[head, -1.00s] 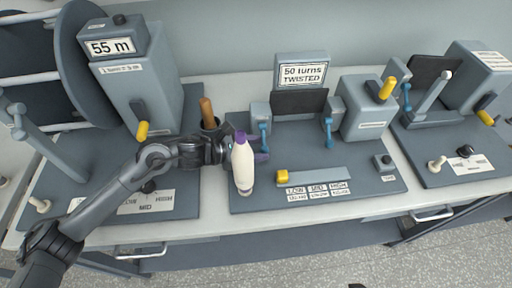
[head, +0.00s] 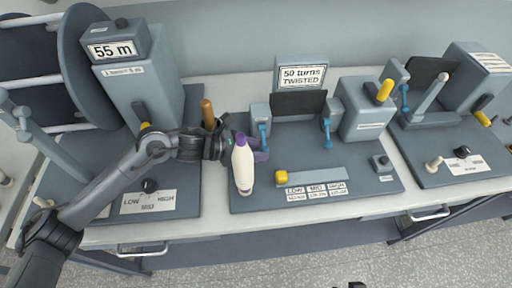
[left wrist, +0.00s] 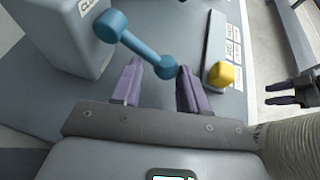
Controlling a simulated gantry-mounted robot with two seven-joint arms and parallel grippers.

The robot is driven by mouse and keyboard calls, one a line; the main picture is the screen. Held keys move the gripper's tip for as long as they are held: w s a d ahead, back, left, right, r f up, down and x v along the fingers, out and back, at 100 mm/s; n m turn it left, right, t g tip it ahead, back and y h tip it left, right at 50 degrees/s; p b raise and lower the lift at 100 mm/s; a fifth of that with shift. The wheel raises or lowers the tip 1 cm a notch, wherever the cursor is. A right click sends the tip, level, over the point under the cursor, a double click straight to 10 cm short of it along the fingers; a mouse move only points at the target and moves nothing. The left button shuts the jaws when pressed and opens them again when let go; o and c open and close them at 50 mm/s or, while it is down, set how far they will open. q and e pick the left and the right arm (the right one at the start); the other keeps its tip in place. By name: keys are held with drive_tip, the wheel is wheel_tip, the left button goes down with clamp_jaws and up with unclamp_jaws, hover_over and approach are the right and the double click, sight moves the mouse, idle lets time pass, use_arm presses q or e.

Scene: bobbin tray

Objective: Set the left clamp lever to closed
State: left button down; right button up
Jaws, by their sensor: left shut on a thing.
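The left clamp lever is blue and hangs from the left grey clamp block (head: 260,113); in the head view it (head: 263,131) is above my left gripper's fingertips. In the left wrist view the lever (left wrist: 140,46) slants down to a round end. My left gripper (head: 258,150) has purple fingers. In the left wrist view the gripper (left wrist: 160,88) has the lever's round end between its fingertips and is shut on it. A cream bobbin with a purple top (head: 243,168) hides part of the gripper. My right gripper (left wrist: 272,94) stands apart, fingers apart and empty.
A yellow slider knob (head: 281,176) sits in front. A brown handle (head: 207,112) stands behind my left wrist. The base plate (head: 300,150) is clear between the levers.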

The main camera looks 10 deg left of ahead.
use_arm(q)
drive_tip(key=shift+s+d+r+n+g+h+p, duration=0.1)
drive_tip(key=shift+r+n+g+h+p, duration=0.15)
drive_tip(key=shift+r+n+g, duration=0.45)
drive_tip(key=shift+d+r+n+g+h+p, duration=0.15)
drive_tip(key=shift+r+n+g+p, duration=0.2)
drive_tip(key=shift+r, duration=0.65)
drive_tip(key=shift+a, duration=0.1)
drive_tip(key=c, duration=0.9)
unclamp_jaws()
drive_tip(key=o, duration=0.4)
drive_tip(key=shift+f, duration=0.3)
drive_tip(key=shift+a, duration=0.25)
drive_tip(key=v, duration=1)
drive_tip(key=shift+a+r, duration=0.15)
drive_tip(key=shift+r, duration=0.15)
